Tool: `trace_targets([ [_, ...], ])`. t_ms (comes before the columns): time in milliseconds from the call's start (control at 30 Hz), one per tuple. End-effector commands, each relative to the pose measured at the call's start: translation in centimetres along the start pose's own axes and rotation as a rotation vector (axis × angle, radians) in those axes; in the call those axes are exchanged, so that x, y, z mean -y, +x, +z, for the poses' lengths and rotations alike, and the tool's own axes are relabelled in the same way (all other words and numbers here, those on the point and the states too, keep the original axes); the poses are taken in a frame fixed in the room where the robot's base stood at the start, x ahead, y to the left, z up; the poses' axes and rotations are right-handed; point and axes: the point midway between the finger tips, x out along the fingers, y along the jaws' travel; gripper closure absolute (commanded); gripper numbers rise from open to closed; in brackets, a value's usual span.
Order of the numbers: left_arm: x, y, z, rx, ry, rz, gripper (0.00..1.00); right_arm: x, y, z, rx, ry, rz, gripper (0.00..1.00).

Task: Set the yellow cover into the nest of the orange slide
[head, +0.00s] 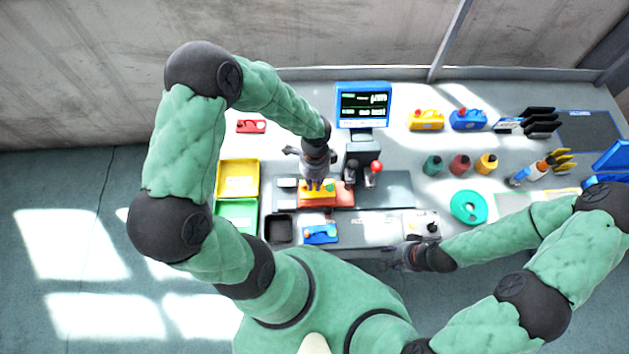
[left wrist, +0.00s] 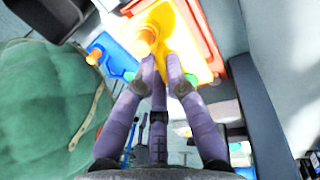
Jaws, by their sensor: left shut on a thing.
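The orange slide (head: 340,198) is a block with a raised rim on the dark rail in the middle of the bench; it also shows in the left wrist view (left wrist: 238,75). The yellow cover (head: 305,188) is at the slide, under my left gripper (head: 315,186). In the left wrist view my left gripper (left wrist: 160,62) is shut on the knob of the yellow cover (left wrist: 188,50). The cover overlaps the slide; I cannot tell whether it is fully seated. My right gripper (head: 395,256) is at the bench's front edge, apart from these parts; its fingers are too small to read.
A blue part with an orange knob (head: 321,233) lies in front of the slide, beside a black tray (head: 278,240). Yellow (head: 256,180) and green (head: 226,216) trays stand left. A green ring (head: 457,208) lies right.

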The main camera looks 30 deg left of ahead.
Motion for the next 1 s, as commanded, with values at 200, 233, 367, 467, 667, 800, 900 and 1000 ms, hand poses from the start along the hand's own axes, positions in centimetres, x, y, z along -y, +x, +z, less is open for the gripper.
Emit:
trace_targets([
  [200, 0.1, 0.6, 0.0, 0.0, 0.0, -0.001, 1.0, -0.2, 0.5, 0.0, 0.0, 0.0, 0.0, 0.6],
  [233, 0.1, 0.6, 0.0, 0.0, 0.0, -0.001, 1.0, -0.1, 0.4, 0.0, 0.0, 0.0, 0.0, 0.6],
  [367, 0.1, 0.5, 0.0, 0.0, 0.0, -0.001, 1.0, -0.1, 0.4, 0.0, 0.0, 0.0, 0.0, 0.6],
  [467, 0.1, 0.7, 0.0, 0.0, 0.0, -0.001, 1.0, -0.2, 0.5, 0.0, 0.0, 0.0, 0.0, 0.6],
  [667, 0.3, 1.6, 0.0, 0.0, 0.0, 0.0, 1.0, -0.4, 1.2, -0.1, 0.0, 0.0, 0.0, 0.6],
  [800, 0.4, 2.3, 0.0, 0.001, 0.0, 0.0, 1.0, -0.6, 1.8, -0.1, 0.0, 0.0, 0.0, 0.6],
  [900, 0.5, 2.8, 0.0, 0.001, 0.0, 0.0, 1.0, -0.8, 2.1, -0.1, 0.0, 0.0, 0.0, 0.6],
  [1000, 0.5, 2.9, 0.0, 0.0, 0.0, 0.0, 1.0, -0.8, 2.2, -0.1, 0.0, 0.0, 0.0, 0.6],
])
